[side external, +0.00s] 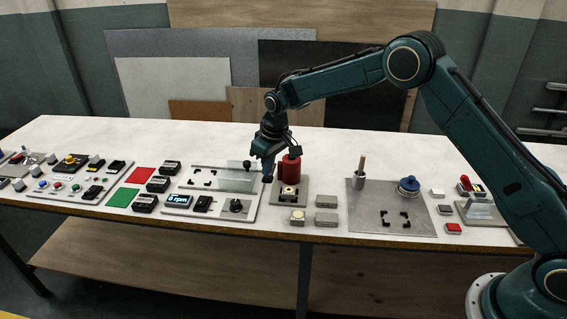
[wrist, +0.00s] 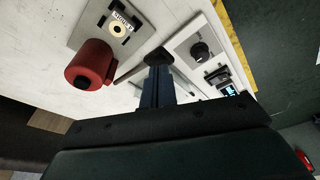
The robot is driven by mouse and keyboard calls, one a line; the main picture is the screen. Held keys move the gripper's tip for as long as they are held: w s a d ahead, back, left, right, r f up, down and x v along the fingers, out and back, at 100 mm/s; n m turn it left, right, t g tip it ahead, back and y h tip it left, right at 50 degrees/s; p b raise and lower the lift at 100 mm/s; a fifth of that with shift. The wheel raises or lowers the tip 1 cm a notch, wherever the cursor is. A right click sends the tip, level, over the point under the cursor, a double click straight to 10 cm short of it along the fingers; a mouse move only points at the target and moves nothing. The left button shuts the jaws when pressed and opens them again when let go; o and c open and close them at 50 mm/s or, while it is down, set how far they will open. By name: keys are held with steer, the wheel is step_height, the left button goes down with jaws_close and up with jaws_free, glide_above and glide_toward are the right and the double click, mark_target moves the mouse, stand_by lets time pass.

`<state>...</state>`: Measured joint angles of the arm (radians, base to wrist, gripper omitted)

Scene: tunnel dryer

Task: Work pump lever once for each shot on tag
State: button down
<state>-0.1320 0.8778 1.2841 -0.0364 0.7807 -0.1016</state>
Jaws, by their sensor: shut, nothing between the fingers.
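The red pump cylinder (side external: 290,170) with a dark top stands on a grey plate, and it also shows at the upper left of the wrist view (wrist: 92,62). In front of it a pale round part (side external: 289,191) sits among black brackets. A small white tag (wrist: 124,21) lies beside that part; I cannot read it with certainty. My gripper (side external: 266,172) points down just left of the red cylinder, with its fingers together and empty. In the wrist view a black knob (wrist: 158,57) shows right at the fingertips (wrist: 157,74); I cannot tell whether they touch.
Left of my gripper are a plate with a clear panel (side external: 222,178), a dial (side external: 236,205) and a lit display (side external: 178,201). A round part on a block (side external: 298,216) lies in front. A metal plate (side external: 365,215) with a blue-knobbed item (side external: 408,186) is right.

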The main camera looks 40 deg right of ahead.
mark_target(269, 178)
steer(key=shift+f, duration=2.55)
steer(key=shift+r, duration=0.2)
steer(key=shift+w+v, duration=0.25)
steer(key=shift+v, duration=0.95)
steer(key=shift+w+v, duration=0.25)
steer(key=shift+v, duration=0.95)
steer(key=shift+w+v, duration=0.25)
steer(key=shift+v, duration=0.95)
steer(key=shift+a+r, duration=0.15)
steer(key=shift+r, duration=0.05)
